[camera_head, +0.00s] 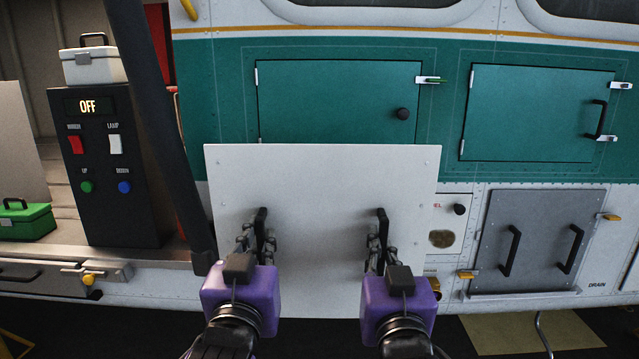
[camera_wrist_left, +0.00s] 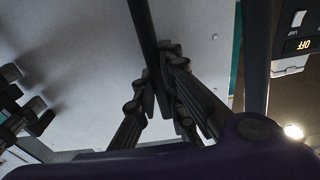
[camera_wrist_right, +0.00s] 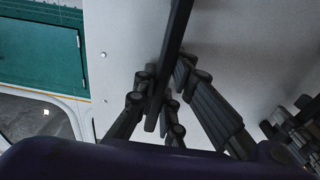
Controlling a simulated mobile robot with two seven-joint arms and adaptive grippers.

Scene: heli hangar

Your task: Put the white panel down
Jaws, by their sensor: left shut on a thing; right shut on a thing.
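The white panel (camera_head: 318,185) is a flat, upright sheet with two black vertical handles, held in front of the helicopter's side. My left gripper (camera_head: 258,238) is shut on the panel's left handle. My right gripper (camera_head: 378,238) is shut on its right handle. In the left wrist view the fingers (camera_wrist_left: 163,85) close around the dark handle bar, with the panel (camera_wrist_left: 90,60) behind. In the right wrist view the fingers (camera_wrist_right: 163,95) close around the other bar, against the panel (camera_wrist_right: 240,50). Whether the panel touches the helicopter behind it cannot be told.
A black control box (camera_head: 108,180) reading OFF stands at the left, with a white case (camera_head: 94,66) on top. A green toolbox (camera_head: 26,221) sits on the left ledge. A grey panel with two handles (camera_head: 535,240) is at the right. A dark post (camera_head: 160,110) rises left of the panel.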

